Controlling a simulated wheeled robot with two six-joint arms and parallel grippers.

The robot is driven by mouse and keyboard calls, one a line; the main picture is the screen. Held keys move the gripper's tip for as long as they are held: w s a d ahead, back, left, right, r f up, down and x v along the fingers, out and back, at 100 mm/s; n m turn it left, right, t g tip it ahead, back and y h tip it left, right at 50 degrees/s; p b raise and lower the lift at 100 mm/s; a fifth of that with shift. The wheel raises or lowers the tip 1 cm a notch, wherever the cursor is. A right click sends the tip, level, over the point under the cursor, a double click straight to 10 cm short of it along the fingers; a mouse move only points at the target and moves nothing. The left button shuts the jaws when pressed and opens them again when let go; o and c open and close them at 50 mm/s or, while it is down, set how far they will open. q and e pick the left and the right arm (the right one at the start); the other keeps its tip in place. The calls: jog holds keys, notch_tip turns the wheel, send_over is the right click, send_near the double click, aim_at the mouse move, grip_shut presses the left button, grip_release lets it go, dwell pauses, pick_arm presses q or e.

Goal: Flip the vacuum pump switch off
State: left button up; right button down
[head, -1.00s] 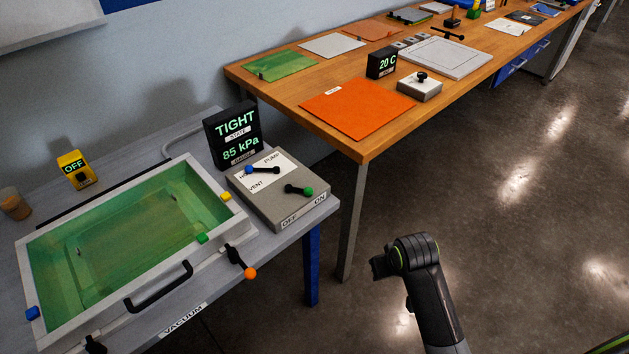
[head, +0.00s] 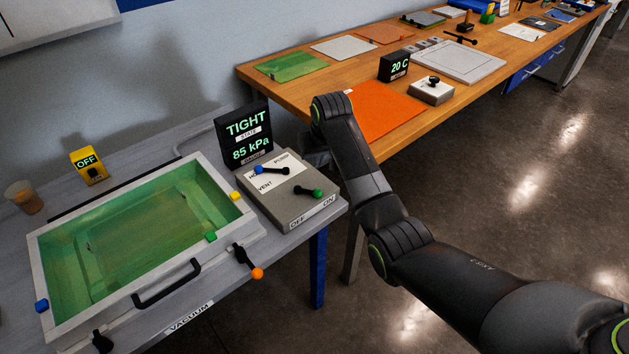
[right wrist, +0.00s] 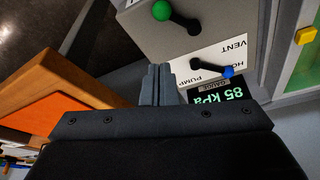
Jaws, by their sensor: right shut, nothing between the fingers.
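The grey pump box (head: 300,207) stands at the right end of the vacuum bench, with PUMP and VENT labels on top and OFF and ON on its front edge. Its green-knobbed lever (head: 309,191) lies with the knob toward the right, the ON side; it also shows in the right wrist view (right wrist: 176,15). The blue-knobbed lever (head: 270,170) points left. My right gripper (head: 308,158) is over the back right of the box, partly hidden by my arm. In the right wrist view its fingers (right wrist: 158,70) are shut and empty, apart from both levers. My left gripper is not in view.
A black display (head: 245,138) reading TIGHT and 85 kPa stands behind the box. The green-lined tray (head: 190,258) with a black handle and an orange-knobbed lever (head: 249,263) is to the left. A wooden table (head: 285,85) with an orange sheet stands behind my right arm.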

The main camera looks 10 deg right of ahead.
aim_at(310, 192)
jog(key=shift+w+a+r, duration=0.3)
jog(key=shift+r, duration=0.15)
jog(key=shift+w+a+r, duration=0.25)
jog(key=shift+r, duration=0.15)
jog(key=b+x, duration=0.1)
jog(key=x, duration=0.9)
jog(key=shift+f, duration=0.1)
jog(key=shift+s+p, duration=0.4)
jog(key=shift+p, duration=0.2)
jog(key=shift+s+d+p, duration=0.25)
jog(key=shift+s+p, duration=0.45)
jog(key=shift+s, duration=0.4)
jog(key=shift+s+f, duration=0.25)
jog(key=shift+s, duration=0.2)
jog(key=shift+d, duration=0.1)
